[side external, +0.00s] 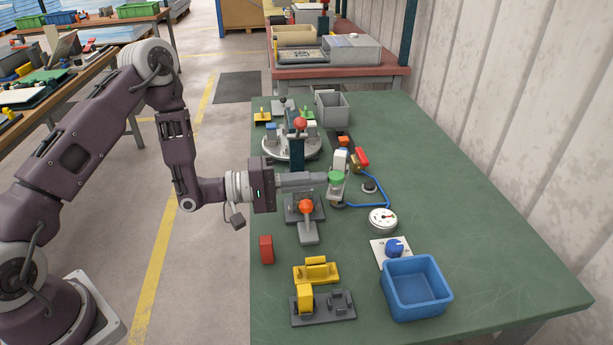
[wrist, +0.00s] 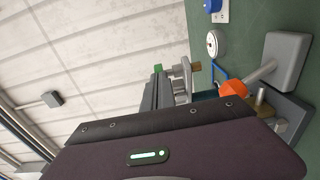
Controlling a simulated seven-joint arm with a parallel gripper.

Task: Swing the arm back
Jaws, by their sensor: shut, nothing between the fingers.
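My gripper (side external: 322,180) is shut and empty, level above the green bench; in the wrist view its fingers (wrist: 165,88) lie together. An orange ball knob (side external: 306,206) is just below the fingers in the side view, on a device with a dark base and a grey plate (side external: 308,233). In the wrist view the orange knob (wrist: 233,89) is at the end of a grey rod beside a grey block (wrist: 285,60), right of the fingers. A round grey device (side external: 278,147) with a dark post and red ball (side external: 300,123) stands behind. I cannot tell which lever is the bender's arm.
A blue tube (side external: 375,204), gauge (side external: 383,220), blue knob (side external: 394,247) and blue bin (side external: 415,288) are to the right. Yellow clamps (side external: 316,270) and a red block (side external: 266,249) are in front.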

